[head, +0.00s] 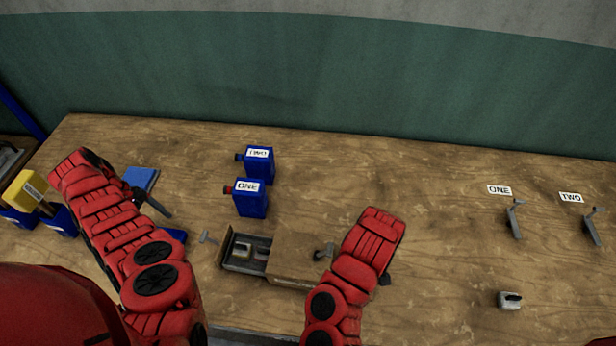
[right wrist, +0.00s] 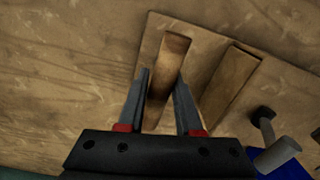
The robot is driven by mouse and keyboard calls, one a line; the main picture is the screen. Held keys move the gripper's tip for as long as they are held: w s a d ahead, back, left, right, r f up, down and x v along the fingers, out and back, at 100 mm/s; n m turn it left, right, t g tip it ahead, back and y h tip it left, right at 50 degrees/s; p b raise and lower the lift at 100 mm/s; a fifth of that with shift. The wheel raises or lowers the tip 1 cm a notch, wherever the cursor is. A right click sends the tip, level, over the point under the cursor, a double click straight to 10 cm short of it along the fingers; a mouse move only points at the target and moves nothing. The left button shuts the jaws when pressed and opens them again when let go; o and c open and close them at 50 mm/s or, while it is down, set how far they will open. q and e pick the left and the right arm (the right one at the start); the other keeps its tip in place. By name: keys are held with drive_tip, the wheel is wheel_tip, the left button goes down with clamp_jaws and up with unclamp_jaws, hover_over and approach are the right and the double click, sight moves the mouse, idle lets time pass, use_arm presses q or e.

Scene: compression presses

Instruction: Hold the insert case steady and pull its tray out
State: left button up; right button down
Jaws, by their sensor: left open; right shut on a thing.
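The insert case (head: 290,262) is a low wooden box near the table's front. Its dark tray (head: 232,266) sticks out of the case's left side, with small pale and grey pieces inside. My right gripper (right wrist: 158,92) is shut on an upright wooden ridge (right wrist: 168,62) on a wooden surface, which I take to be the case. In the head view my right arm hides most of that gripper.
Two blue containers labelled ONE (head: 250,204) and TWO (head: 259,166) stand behind the tray. Blue and yellow items (head: 28,192) sit at the far left. Two grey hooked stands (head: 515,220) (head: 592,228) and a small metal block (head: 509,300) are at right. The table between is clear.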

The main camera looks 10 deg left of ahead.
drive_tip(key=c, duration=0.5)
unclamp_jaws()
